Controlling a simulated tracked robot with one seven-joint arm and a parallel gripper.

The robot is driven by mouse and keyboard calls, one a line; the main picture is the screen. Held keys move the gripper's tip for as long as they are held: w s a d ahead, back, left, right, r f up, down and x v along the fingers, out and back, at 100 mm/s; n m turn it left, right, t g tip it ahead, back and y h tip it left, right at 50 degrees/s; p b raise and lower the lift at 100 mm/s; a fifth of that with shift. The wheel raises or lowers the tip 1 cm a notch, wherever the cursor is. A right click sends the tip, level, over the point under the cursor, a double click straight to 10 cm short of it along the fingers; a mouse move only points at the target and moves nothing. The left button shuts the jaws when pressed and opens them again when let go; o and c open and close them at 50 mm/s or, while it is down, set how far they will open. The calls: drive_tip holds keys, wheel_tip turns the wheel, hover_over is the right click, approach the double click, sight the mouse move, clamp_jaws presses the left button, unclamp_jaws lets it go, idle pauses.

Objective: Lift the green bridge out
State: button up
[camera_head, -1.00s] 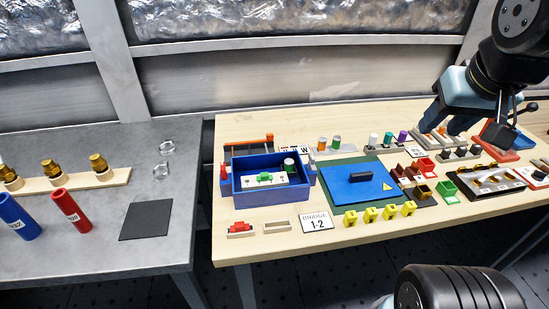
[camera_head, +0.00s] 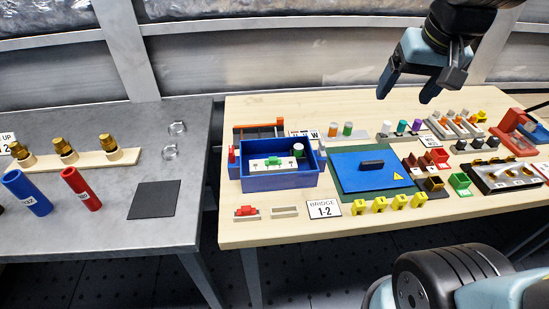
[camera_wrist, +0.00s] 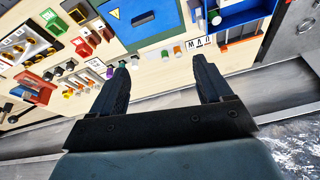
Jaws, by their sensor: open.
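The green bridge (camera_head: 274,161) is small and sits on a white terminal strip inside the open blue box (camera_head: 283,181), left of a green and white cylinder (camera_head: 298,150). My gripper (camera_head: 405,93) is open and empty, in the air above the back of the wooden table, to the right of the box. In the wrist view my gripper (camera_wrist: 160,63) has its two fingers spread wide with nothing between them. Part of the blue box (camera_wrist: 240,16) shows at the top right there; I cannot make out the bridge in that view.
A blue lid (camera_head: 365,178) with a dark handle lies on a green mat right of the box. A red bridge (camera_head: 245,211) in a holder, an empty holder (camera_head: 284,211) and a "BRIDGE 1-2" card (camera_head: 324,208) lie in front. Several coloured cylinders stand behind.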

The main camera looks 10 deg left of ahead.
drive_tip(key=w+a+f+n+g, duration=0.1)
drive_tip(key=w+a+f, duration=0.15)
drive_tip(key=a, duration=0.45)
drive_tip(key=w+a+f+g, duration=0.2)
drive_tip(key=w+a, duration=0.1)
drive_tip(key=a, duration=0.4)
drive_tip(key=g+h, duration=0.1)
hover_over(273, 159)
wheel_tip(273, 159, down, 6)
drive_tip(key=shift+n, duration=0.5)
wheel_tip(273, 159, down, 8)
drive_tip(key=shift+s+a+f, duration=0.1)
drive_tip(key=shift+s+f, duration=0.05)
drive_tip(key=shift+f, duration=2.8)
drive_tip(key=shift+c, duration=0.4)
drive_tip(key=c, duration=1)
